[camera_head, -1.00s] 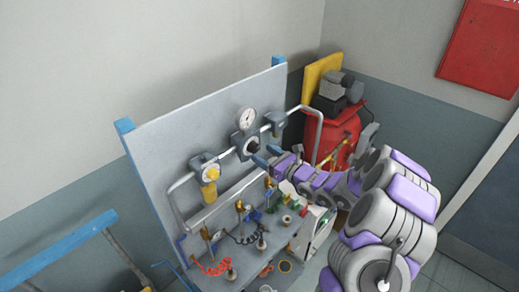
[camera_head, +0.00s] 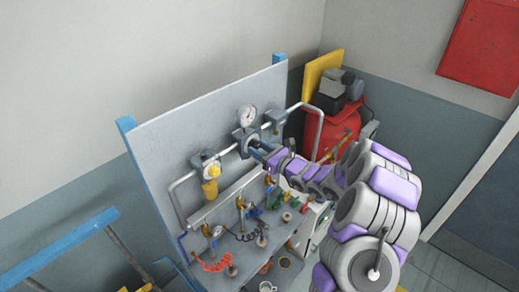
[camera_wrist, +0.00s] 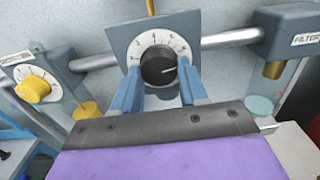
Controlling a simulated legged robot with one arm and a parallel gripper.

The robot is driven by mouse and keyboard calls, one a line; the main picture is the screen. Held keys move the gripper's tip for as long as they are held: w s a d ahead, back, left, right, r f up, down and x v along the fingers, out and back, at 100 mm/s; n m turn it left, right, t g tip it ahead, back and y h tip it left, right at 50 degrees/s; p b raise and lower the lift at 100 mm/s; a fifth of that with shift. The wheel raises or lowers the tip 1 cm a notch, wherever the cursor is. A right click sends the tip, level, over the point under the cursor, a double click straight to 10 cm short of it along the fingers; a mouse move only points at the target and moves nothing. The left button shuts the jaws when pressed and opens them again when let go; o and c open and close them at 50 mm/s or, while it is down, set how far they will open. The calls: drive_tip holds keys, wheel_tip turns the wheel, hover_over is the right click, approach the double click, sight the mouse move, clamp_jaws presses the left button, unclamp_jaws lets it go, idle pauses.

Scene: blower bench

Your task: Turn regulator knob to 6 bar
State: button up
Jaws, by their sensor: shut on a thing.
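The regulator (camera_head: 240,134) is a blue-grey block on the upright grey panel, with a round pressure gauge (camera_head: 246,115) above it. In the wrist view the regulator body (camera_wrist: 119,37) carries a white numbered dial plate around a black round knob (camera_wrist: 158,67). A pale mark on the knob points to the right; I cannot read its exact value. My gripper (camera_head: 262,150) is at the regulator. Its two blue fingers stand on the left and right of the knob, shut on it. In the head view the fingers largely hide the knob.
A second unit with a yellow knob (camera_wrist: 33,90) is at left, and a filter unit (camera_wrist: 292,33) at right, both on the grey pipe. Below are hoses and fittings on the bench. A red compressor tank (camera_head: 333,130) stands behind my arm.

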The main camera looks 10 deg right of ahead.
drive_tip(key=c, duration=0.3)
drive_tip(key=shift+f+b, duration=0.1)
drive_tip(key=shift+b, duration=0.6)
drive_tip(key=shift+n+b, duration=0.5)
drive_tip(key=shift+b, duration=0.15)
drive_tip(key=n+b, duration=0.1)
drive_tip(key=b, duration=0.1)
drive_tip(key=shift+b, duration=0.3)
drive_tip(key=shift+n, duration=0.3)
